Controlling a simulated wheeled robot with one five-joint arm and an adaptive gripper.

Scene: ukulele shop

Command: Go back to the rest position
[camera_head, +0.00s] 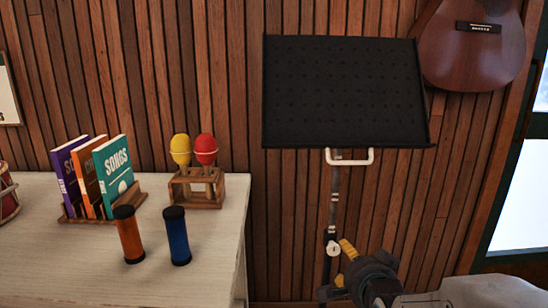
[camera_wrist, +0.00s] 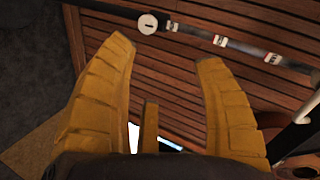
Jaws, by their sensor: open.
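My gripper (camera_head: 347,262) is at the lower right of the head view, in front of the lower pole of a black music stand. The pole also shows in the wrist view (camera_wrist: 240,45), running across the top beyond the fingertips.
A pale table (camera_head: 75,270) at the left bears an orange shaker (camera_head: 128,235), a blue shaker (camera_head: 177,237), songbooks in a rack (camera_head: 92,178) and a wooden holder (camera_head: 195,188) with yellow and red maracas. A ukulele (camera_head: 473,45) hangs at the upper right.

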